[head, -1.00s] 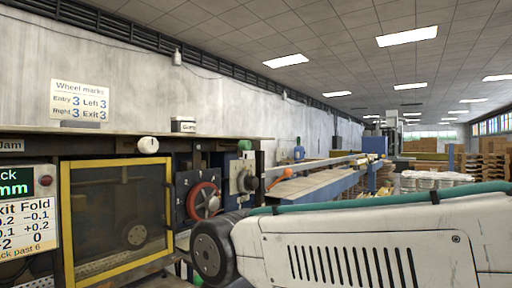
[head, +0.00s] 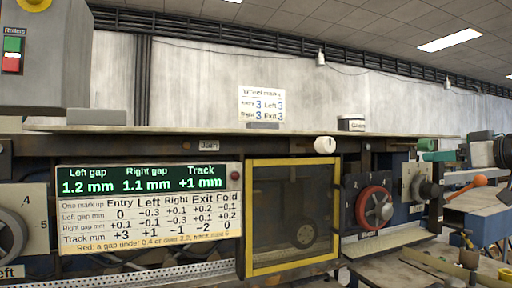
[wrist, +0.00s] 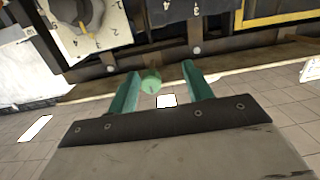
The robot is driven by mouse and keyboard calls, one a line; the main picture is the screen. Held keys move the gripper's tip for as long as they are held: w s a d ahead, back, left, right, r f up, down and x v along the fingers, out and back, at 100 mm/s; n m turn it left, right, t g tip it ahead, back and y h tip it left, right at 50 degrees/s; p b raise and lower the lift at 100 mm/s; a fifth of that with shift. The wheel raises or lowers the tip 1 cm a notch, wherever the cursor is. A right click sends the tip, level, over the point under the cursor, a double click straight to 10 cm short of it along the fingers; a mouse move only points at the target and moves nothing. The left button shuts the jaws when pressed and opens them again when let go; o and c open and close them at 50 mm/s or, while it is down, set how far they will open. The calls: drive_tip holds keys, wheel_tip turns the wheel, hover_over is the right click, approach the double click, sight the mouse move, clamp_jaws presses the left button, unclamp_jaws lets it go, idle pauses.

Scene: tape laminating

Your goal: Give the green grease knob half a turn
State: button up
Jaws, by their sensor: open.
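The green grease knob (head: 427,144) is small and round, at the right end of the machine's top edge in the head view. In the wrist view the knob (wrist: 151,81) shows between the two teal fingers, near their tips and closer to the left finger. My gripper (wrist: 160,71) is open, with clear space on both sides of the knob in the picture. In the head view my gripper (head: 438,156) reaches in from the right edge, close to the knob. Whether a finger touches the knob, I cannot tell.
A white knob (head: 325,145) stands left along the same edge. Below are a red handwheel (head: 375,208) and a dark dial (head: 428,190). A gap display (head: 145,180) and a yellow-framed window (head: 248,215) are on the machine front. An orange-tipped lever (head: 480,181) sticks out at the right.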

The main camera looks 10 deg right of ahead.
sight(419, 145)
drive_tip(key=shift+s+d+r+n+t, duration=0.1)
drive_tip(key=shift+d+r+n+t, duration=0.35)
drive_tip(key=shift+d+r, duration=0.6)
drive_tip(key=w, duration=0.2)
drive_tip(key=w+a, duration=0.1)
drive_tip(key=w, duration=0.4)
drive_tip(key=shift+w+a+r, duration=0.15)
drive_tip(key=shift+w, duration=0.1)
drive_tip(key=c, duration=1)
